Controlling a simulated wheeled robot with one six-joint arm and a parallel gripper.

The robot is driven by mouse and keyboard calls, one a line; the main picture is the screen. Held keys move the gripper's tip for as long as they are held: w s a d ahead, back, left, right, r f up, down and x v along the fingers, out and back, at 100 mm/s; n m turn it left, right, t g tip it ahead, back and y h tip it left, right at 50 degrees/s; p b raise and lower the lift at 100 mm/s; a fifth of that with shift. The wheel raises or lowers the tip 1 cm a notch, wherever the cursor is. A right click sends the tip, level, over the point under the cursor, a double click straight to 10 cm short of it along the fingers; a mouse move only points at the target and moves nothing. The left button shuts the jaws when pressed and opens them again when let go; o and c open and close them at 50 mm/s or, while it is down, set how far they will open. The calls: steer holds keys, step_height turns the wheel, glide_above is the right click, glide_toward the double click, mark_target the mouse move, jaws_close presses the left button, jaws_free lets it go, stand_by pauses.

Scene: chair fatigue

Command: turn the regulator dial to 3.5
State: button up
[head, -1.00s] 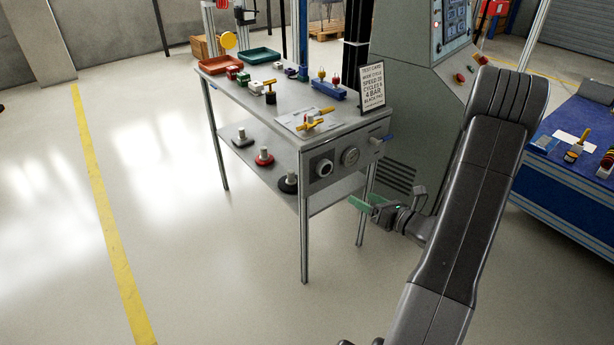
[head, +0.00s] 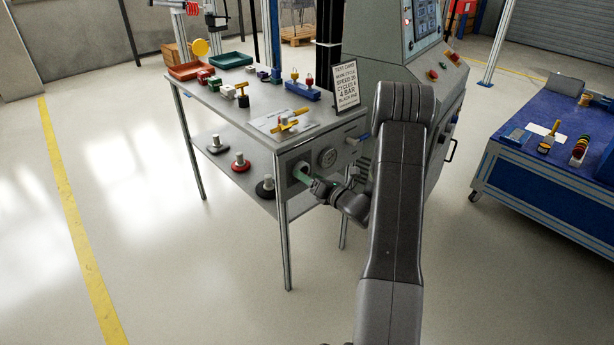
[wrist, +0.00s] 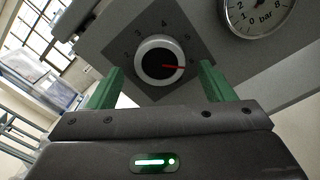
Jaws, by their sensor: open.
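The regulator dial (wrist: 158,61) is a round knob with a white rim, a dark face and a red pointer. It sits on a dark square plate with printed numbers. My gripper (wrist: 160,76) has two green fingers, one at each side of the dial's lower part in the wrist view. The jaws are open; I cannot tell whether either finger touches the knob. In the head view my gripper (head: 301,174) is at the panel front and largely covers the dial.
The workbench (head: 228,112) carries trays, blocks and a test card (head: 346,85). A grey console stands behind. A blue bench (head: 540,195) is at right.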

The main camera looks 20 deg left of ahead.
steer(key=shift+x, duration=0.9)
steer(key=shift+c, duration=0.2)
steer(key=c, duration=0.9)
steer(key=shift+f+n+b, duration=0.15)
steer(key=shift+n+b, duration=0.15)
steer(key=shift+b, duration=0.25)
